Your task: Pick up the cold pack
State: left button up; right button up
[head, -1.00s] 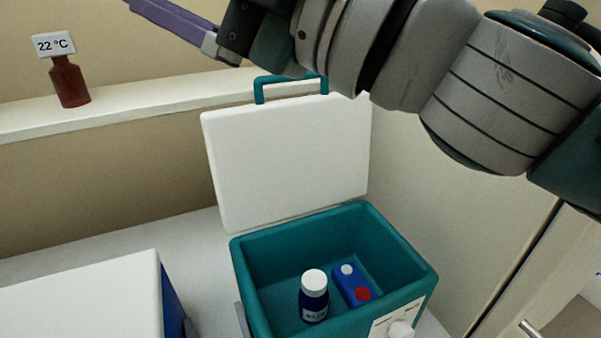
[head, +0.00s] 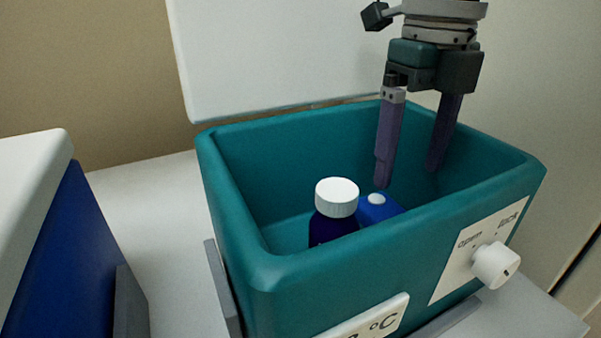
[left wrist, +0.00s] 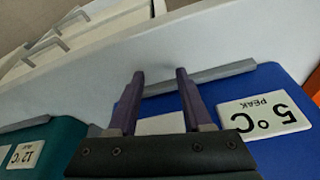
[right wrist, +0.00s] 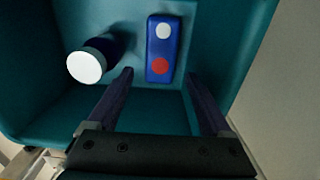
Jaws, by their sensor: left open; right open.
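The cold pack, a blue block with a white dot and a red dot, lies on the floor of the teal cooler; it shows in the right wrist view (right wrist: 163,50) and partly in the head view (head: 373,209), where the front wall and the bottle hide much of it. My right gripper (head: 410,175) points down into the cooler, open and empty, above and behind the pack. In the right wrist view the pack lies ahead, between the lines of its two fingers (right wrist: 160,85). My left gripper (left wrist: 160,75) is open and empty over the blue cooler.
A dark blue bottle with a white cap (head: 336,200) stands beside the pack, to its left. The teal cooler's walls (head: 230,215) surround both, and its white lid (head: 270,60) stands open behind. A closed blue cooler (head: 60,260) is at left, with bare bench (head: 150,220) between.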

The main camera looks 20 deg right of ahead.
aim_at(372, 209)
jog(key=f, duration=0.3)
jog(key=shift+s+f, duration=0.25)
jog(key=shift+f, duration=0.15)
jog(key=f, duration=0.5)
jog(key=shift+w+f, duration=0.2)
jog(key=shift+d+r, duration=0.1)
grip_shut()
